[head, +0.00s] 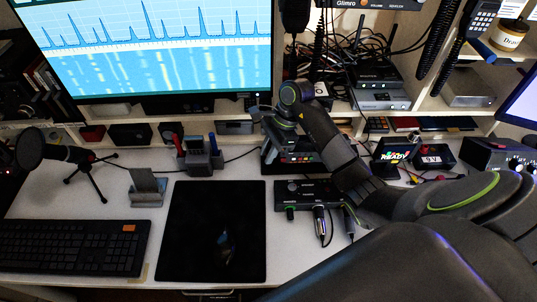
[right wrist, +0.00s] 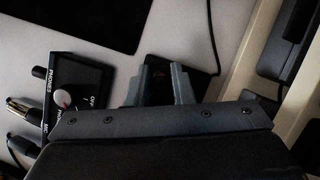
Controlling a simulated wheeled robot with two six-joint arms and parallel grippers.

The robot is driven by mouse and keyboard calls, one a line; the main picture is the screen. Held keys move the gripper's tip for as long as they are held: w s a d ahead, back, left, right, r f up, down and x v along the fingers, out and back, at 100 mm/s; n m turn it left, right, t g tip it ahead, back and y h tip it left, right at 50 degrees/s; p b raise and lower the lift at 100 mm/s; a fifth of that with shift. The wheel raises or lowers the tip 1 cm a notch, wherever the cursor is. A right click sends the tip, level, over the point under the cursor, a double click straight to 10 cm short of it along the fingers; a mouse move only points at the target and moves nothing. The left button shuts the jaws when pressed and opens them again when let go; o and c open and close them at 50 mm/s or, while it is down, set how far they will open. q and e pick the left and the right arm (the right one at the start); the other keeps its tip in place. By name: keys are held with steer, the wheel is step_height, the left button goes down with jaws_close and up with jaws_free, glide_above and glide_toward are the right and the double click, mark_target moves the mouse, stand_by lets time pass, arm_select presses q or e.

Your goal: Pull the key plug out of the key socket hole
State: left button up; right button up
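A black control box (head: 310,190) stands on the desk right of the mouse mat. In the right wrist view the box (right wrist: 80,85) and plugs lie at the left, marked PHONES and MIC. My right gripper (right wrist: 160,70) has its fingers apart, beside the box and off the plugs. My left gripper is not in view.
A black mat (head: 210,225) with a mouse, a keyboard (head: 75,247) and a microphone (head: 65,155) on a tripod are at the left. My right arm covers the desk's right side.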

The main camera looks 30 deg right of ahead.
jaws_close()
steer(key=shift+r, duration=0.1)
steer(key=shift+r, duration=0.5)
step_height(320, 180, up, 2)
steer(key=shift+r+b, duration=0.25)
steer(key=shift+b, duration=0.4)
steer(key=s+a+p, duration=0.4)
steer(key=s, duration=0.4)
steer(key=s+a+p, duration=0.4)
steer(key=s, duration=0.4)
steer(key=shift+s+p, duration=0.15)
steer(key=shift+p, duration=0.25)
